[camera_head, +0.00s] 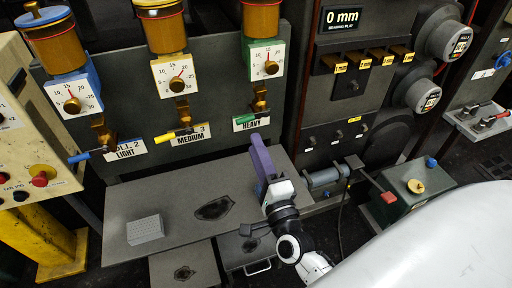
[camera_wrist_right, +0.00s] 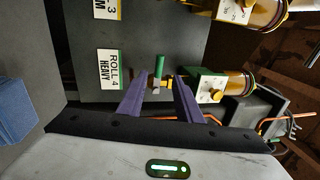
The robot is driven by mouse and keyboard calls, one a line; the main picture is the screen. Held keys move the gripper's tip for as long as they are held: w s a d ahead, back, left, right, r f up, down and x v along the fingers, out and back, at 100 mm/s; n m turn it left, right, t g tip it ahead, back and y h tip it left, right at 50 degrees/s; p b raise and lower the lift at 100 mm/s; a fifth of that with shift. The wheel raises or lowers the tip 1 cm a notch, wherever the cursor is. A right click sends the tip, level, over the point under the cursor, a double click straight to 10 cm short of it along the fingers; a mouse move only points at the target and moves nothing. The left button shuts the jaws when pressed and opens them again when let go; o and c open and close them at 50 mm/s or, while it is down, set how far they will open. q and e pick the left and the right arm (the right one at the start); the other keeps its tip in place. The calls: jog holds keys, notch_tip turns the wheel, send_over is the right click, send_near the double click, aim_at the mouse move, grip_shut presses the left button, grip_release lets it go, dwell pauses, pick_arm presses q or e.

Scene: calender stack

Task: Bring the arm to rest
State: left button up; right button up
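My right gripper (camera_head: 262,158) has purple fingers and stands over the right part of the grey shelf, below the HEAVY label (camera_head: 251,121). In the right wrist view my right gripper (camera_wrist_right: 160,80) shows its two fingers spread apart with nothing held between them. A green valve handle (camera_wrist_right: 160,66) shows in the gap, behind the fingertips; it also shows in the head view (camera_head: 246,118). I cannot tell the exact distance from the fingers to the handle. My left gripper is in neither view.
The grey shelf (camera_head: 185,190) holds a light grey block (camera_head: 145,230) and a dark stain (camera_head: 213,208). Three amber cylinders with dials, one being the HEAVY dial (camera_head: 264,60), line the panel above.

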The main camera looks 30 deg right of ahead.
jog(key=s+a+f+n+g+y, duration=0.3)
jog(key=s+a+f+n, duration=0.1)
jog(key=f+n, duration=0.3)
jog(key=s+a+f+n+g+y, duration=0.2)
jog(key=s+a+f+n+y, duration=0.1)
jog(key=a+f+n+y, duration=0.25)
jog(key=s+f+n+g+h, duration=0.1)
jog(key=s+f+n+g, duration=0.5)
jog(key=s+f+n, duration=0.4)
jog(key=shift+s+a+f+n, duration=0.4)
jog(key=shift+s+f, duration=0.45)
jog(key=shift+s, duration=0.4)
jog(key=shift+w+a, duration=0.1)
